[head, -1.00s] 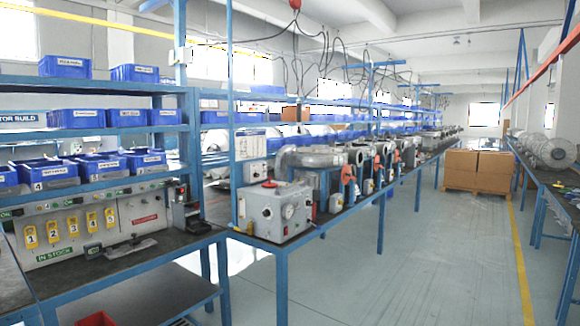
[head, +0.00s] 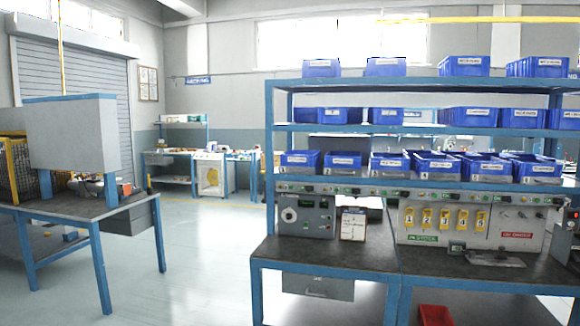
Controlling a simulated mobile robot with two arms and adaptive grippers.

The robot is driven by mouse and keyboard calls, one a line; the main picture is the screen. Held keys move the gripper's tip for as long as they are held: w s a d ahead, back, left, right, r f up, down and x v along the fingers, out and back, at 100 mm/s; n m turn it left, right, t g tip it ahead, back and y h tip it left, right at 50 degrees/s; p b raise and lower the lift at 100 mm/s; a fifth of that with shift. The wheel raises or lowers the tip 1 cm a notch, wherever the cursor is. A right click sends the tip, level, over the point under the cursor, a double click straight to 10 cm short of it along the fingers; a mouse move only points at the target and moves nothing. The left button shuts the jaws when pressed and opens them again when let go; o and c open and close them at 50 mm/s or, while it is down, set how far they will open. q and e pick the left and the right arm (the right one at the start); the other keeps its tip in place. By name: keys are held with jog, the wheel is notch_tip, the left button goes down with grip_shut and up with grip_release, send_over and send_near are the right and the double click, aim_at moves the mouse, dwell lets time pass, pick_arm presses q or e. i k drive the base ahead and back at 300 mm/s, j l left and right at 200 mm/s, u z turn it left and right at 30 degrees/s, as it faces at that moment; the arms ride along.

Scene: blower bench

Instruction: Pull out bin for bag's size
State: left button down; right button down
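Blue bins with white labels stand in rows on a blue shelf rack (head: 420,128) at the right of the head view. The lowest row holds several open-fronted bins, among them a left end bin (head: 300,163), a middle bin (head: 389,168) and a bin with a number on its front (head: 436,169). The label text is too small to read. More bins stand on the middle shelf (head: 327,115) and the top shelf (head: 463,66). All bins sit back on their shelves. I cannot make out a bag. Neither of my grippers is in view.
Below the bins is a dark-topped bench (head: 330,255) with a grey control box (head: 306,216), a small notice board (head: 353,224) and a panel with numbered yellow tags (head: 444,218). A red bin (head: 434,315) sits low. Another table (head: 75,206) stands left; the floor (head: 205,270) between is clear.

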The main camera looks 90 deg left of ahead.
aim_at(292, 161)
jog(key=u, duration=2.8)
jog(key=i+j, duration=0.2)
jog(key=i, duration=0.2)
jog(key=i+j, duration=0.2)
jog(key=i, duration=0.25)
jog(key=i+j, duration=0.2)
jog(key=i, duration=0.2)
jog(key=i+j, duration=0.2)
jog(key=i, duration=0.2)
